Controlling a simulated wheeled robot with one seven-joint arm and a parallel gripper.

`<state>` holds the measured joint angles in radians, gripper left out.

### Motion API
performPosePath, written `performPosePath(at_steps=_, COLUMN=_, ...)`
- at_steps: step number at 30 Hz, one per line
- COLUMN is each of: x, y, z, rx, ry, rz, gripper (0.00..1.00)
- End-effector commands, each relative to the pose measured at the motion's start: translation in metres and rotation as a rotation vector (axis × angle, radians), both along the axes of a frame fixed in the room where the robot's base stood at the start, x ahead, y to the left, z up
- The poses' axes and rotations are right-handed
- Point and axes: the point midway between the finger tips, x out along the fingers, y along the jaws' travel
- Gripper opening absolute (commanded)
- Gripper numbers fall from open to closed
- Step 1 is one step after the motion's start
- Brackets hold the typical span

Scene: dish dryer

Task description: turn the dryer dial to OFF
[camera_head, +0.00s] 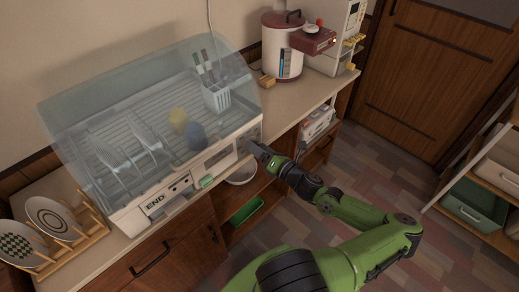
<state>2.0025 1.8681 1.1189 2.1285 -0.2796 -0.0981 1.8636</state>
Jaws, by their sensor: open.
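The dish dryer (130,215) stands on the counter, a cream base under a clear, bluish domed cover. Its front panel carries an END label (155,202), a green part (206,181) and a grey panel (222,157). The dial cannot be made out for certain; the right end of the front panel is partly covered by my gripper. My gripper (256,148) is open and close in front of that right end. Whether it touches anything there cannot be told. Inside the dryer are plates (108,152), a yellow item (178,116), a blue item (196,136) and a utensil holder (215,97).
A wooden rack (95,222) with plates stands left of the dryer. A white and red cooker (281,50) and a white appliance (338,35) stand at the back right. Open shelves below hold a white bowl (241,173) and a green tray (246,210).

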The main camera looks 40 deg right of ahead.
Motion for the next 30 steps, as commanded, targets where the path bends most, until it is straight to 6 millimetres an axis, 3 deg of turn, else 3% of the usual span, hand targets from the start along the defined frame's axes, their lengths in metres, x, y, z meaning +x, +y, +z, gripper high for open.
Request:
performPosePath(at_steps=5, x=-0.0003, y=-0.0001, z=0.0001, rx=0.0, ry=0.0, rz=0.0, gripper=0.76)
performPosePath(at_steps=15, x=-0.0007, y=-0.0002, z=0.0, rx=0.0, ry=0.001, rz=0.001, gripper=0.24)
performPosePath(at_steps=30, x=-0.0008, y=0.0, z=0.0005, rx=-0.141, ry=0.0, rz=0.003, gripper=0.23)
